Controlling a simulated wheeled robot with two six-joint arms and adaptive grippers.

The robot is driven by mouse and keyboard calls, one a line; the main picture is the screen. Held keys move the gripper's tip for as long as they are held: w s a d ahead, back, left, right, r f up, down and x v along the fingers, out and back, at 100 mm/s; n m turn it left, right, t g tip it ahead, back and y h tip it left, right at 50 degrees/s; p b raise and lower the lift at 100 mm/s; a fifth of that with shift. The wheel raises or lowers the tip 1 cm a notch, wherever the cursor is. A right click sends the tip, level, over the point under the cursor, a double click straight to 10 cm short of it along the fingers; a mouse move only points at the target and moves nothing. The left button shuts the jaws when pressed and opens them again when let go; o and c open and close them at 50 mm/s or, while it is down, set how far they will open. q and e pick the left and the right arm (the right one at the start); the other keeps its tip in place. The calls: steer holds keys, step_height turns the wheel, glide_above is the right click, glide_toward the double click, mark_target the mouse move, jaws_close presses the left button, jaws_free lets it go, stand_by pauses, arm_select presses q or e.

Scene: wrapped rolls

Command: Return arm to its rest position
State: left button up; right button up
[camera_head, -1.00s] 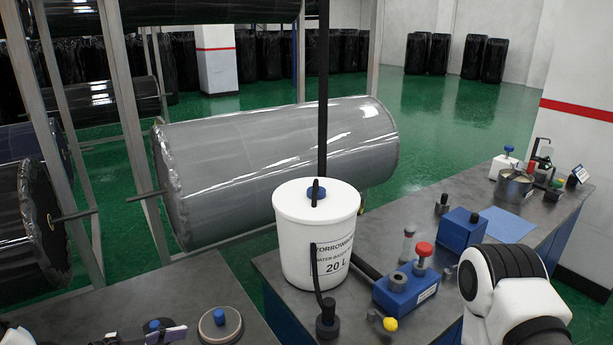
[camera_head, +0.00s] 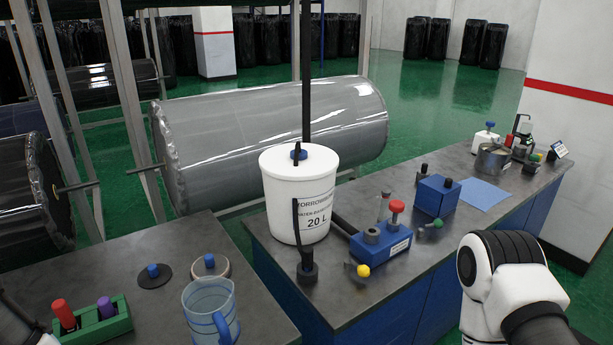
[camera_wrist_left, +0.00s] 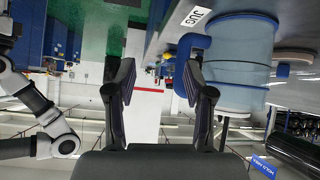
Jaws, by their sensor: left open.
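My left gripper (camera_wrist_left: 160,90) shows in the left wrist view with its two dark fingers spread apart and nothing between them. A clear jug with a blue handle (camera_wrist_left: 235,55) shows upside down to the right of the fingers, apart from them. In the head view the jug (camera_head: 207,308) stands on the near left bench. A dark piece of my left arm (camera_head: 14,328) shows at the lower left corner; its gripper is outside the head view. My white right arm (camera_head: 505,285) is at the lower right, its gripper out of view.
A green rack (camera_head: 95,322) with red and purple items stands on the left bench (camera_head: 200,240). The right bench holds a white bucket (camera_head: 298,195), a blue block (camera_head: 380,245) and several small tools. A large wrapped grey roll (camera_head: 270,135) lies behind.

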arm_select(q)
steer(key=s+a+f+n+g+y+b, duration=0.2)
steer(key=s+f+n+g+y+b, duration=0.1)
steer(key=s+f, duration=0.6)
steer(key=s+a+f+n+g+y+b, duration=0.1)
steer(key=s+f+n+g+y+b, duration=0.2)
steer(key=s+f, duration=0.7)
step_height(320, 180, down, 8)
steer(key=shift+a+f+n+y+b, duration=0.15)
steer(key=shift+a+n+y+b, duration=0.25)
steer(key=shift+n+y, duration=0.6)
steer(key=shift+d, duration=0.1)
